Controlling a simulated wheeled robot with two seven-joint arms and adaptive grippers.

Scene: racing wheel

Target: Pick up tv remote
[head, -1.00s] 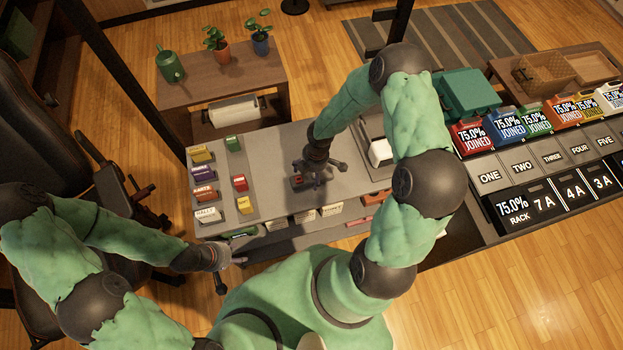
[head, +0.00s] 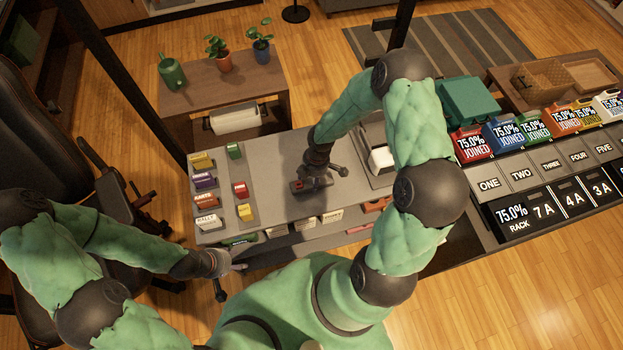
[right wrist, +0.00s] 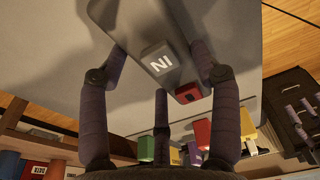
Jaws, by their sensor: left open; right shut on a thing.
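The tv remote, a long dark grey object (right wrist: 135,28) with a raised block marked "NI" and a red end, lies between the fingers of my right gripper (right wrist: 160,55) in the right wrist view. My right gripper (head: 319,181) is shut on it at the grey counter top (head: 275,170). In the head view the gripper hides most of the remote; a small dark and red part (head: 297,185) shows. I cannot tell whether it is lifted off the counter. My left gripper (head: 231,279) is open and empty, low in front of the counter's left end.
Small labelled boxes (head: 204,180) stand in rows on the counter's left part. A white item (head: 381,159) sits in a recess to the right of my right gripper. A side table (head: 230,83) with plants stands behind. A labelled rack (head: 520,170) stands at right.

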